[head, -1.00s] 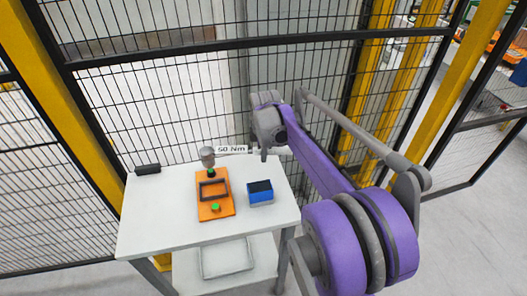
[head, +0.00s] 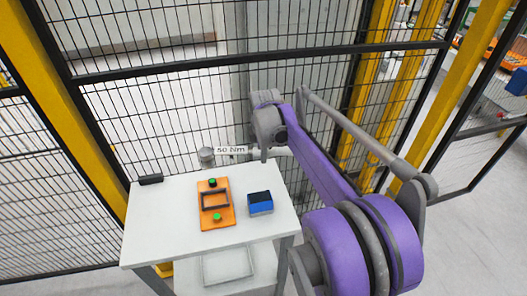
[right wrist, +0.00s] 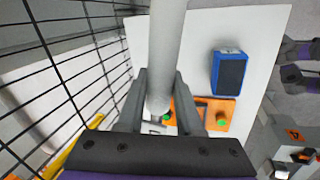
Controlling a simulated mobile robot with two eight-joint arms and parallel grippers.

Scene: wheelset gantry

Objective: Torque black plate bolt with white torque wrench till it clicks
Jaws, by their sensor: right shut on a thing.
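The white torque wrench (head: 231,150), with a 50 Nm label, is held sideways in my right gripper (head: 266,152). Its grey round head (head: 206,156) is at the left, apart from the far green bolt (head: 212,183) in the picture. The right wrist view shows the wrench's pale shaft (right wrist: 168,45) between the two fingers (right wrist: 160,100). The black plate (head: 214,201), a rectangular frame, lies on an orange base (head: 229,217) on the table. A near green bolt (head: 217,217) also shows. The wrench hides part of the base in the wrist view. My left gripper is not in view.
A blue box with a dark top (head: 260,204) stands right of the orange base. A small black block (head: 151,180) lies at the white table's (head: 165,230) far left corner. Wire mesh fencing (head: 130,115) stands close behind. The table's left front is clear.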

